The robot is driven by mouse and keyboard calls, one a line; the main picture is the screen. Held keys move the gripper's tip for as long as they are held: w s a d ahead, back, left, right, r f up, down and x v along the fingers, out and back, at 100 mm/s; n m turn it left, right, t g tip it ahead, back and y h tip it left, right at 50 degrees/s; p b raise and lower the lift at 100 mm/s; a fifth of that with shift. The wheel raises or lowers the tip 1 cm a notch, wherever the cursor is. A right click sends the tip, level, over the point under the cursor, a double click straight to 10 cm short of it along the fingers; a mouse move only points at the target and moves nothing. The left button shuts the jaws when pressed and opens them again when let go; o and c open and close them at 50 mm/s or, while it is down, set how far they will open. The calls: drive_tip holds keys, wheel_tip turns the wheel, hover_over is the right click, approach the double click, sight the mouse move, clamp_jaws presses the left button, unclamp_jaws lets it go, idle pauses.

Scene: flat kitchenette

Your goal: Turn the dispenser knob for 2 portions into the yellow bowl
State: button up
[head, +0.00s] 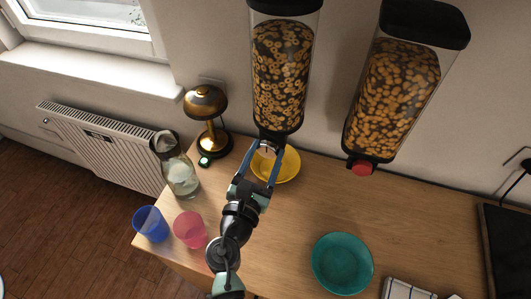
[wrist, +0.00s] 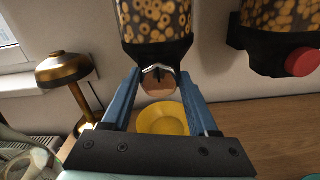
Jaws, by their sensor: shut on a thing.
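The left cereal dispenser (head: 282,75) hangs on the wall, full of ring-shaped cereal. Its lower part also shows in the wrist view (wrist: 155,30). My gripper (head: 268,153) reaches up to its spout from the front, with its blue fingers shut on the pale knob (wrist: 158,84) on either side. The yellow bowl (head: 290,168) stands on the wooden counter below this dispenser. It also shows between the fingers in the wrist view (wrist: 165,122). The gripper partly covers the bowl in the head view. I see no cereal in its visible part.
A second dispenser (head: 395,90) with a red knob (head: 362,168) hangs to the right. A brass lamp (head: 207,105), a glass jug (head: 180,175), a blue cup (head: 151,224) and a pink cup (head: 190,229) stand left. A teal plate (head: 342,263) lies front right.

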drive_tip(key=c, duration=0.3)
drive_tip(key=shift+m, duration=0.3)
drive_tip(key=m+b, duration=0.2)
drive_tip(key=shift+d+f+m, duration=0.1)
drive_tip(key=shift+f+m, duration=0.1)
drive_tip(key=shift+m, duration=0.1)
drive_tip(key=m+b, duration=0.3)
drive_tip(key=m, duration=0.1)
drive_tip(key=m+b, duration=0.4)
drive_tip(key=m, duration=0.2)
drive_tip(key=shift+f+m+b, duration=0.15)
drive_tip(key=shift+m+b, duration=0.2)
drive_tip(key=shift+m, duration=0.05)
drive_tip(key=shift+m+b, duration=1.15)
drive_tip(key=shift+m, duration=0.45)
drive_tip(key=shift+m, duration=0.3)
